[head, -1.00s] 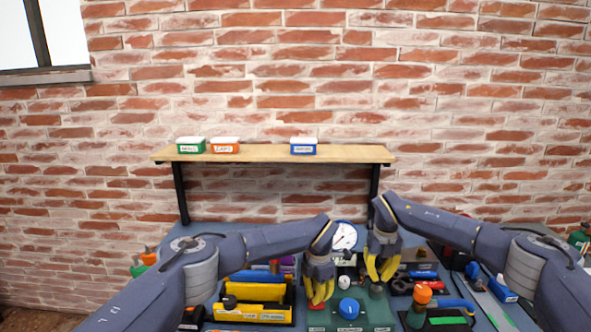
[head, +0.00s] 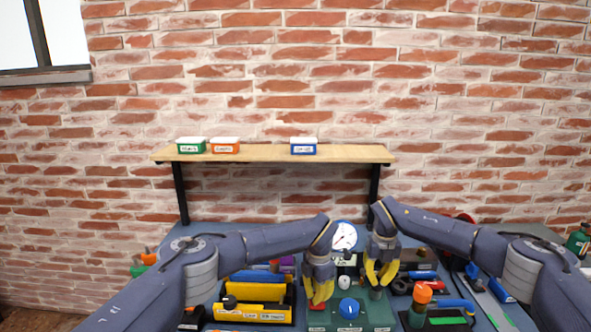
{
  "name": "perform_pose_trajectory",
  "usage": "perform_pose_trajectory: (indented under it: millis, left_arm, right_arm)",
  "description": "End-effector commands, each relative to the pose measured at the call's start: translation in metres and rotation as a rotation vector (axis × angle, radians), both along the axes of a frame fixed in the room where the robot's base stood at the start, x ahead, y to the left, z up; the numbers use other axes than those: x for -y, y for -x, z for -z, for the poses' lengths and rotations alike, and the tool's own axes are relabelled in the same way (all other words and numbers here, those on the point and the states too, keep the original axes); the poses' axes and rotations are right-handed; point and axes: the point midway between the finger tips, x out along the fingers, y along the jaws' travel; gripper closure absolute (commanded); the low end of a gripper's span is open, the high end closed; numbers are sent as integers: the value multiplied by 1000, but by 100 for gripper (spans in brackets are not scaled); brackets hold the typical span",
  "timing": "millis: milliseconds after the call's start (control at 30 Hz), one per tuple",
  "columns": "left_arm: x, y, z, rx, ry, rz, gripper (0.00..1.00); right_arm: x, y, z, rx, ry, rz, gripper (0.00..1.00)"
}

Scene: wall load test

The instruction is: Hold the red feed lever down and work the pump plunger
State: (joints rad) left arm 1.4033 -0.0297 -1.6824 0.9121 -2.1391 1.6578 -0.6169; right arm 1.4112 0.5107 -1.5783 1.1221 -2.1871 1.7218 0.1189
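My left gripper (head: 319,300) has its yellow fingers pointing down at the left end of the green pump unit (head: 380,322). A small red part (head: 317,329), perhaps the feed lever, shows below its fingertips. I cannot tell whether they touch, nor how far the fingers are apart. My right gripper (head: 380,284) is open, with its fingers spread just above a dark round part (head: 377,294) at the unit's right. That may be the plunger, and it is mostly hidden. A blue knob (head: 349,307) sits between the grippers, with a white-faced gauge (head: 344,236) behind.
A yellow tray (head: 253,292) stands left of the unit. An orange-capped bottle (head: 419,305) and loose tools stand close on the right. A wooden shelf (head: 270,153) with small boxes is on the brick wall behind.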

Motion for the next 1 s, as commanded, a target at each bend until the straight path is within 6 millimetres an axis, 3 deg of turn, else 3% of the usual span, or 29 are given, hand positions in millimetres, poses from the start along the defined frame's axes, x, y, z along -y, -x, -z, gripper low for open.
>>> perform_pose_trajectory:
  millis: [700,1000]
  left_arm:
    - [0,1,1,-1,0,0,100]
    - [0,0,1,-1,0,0,100]
  right_arm:
    - [0,1,6,-3,1,0,100]
    - [0,0,-6,-1,1,-1,100]
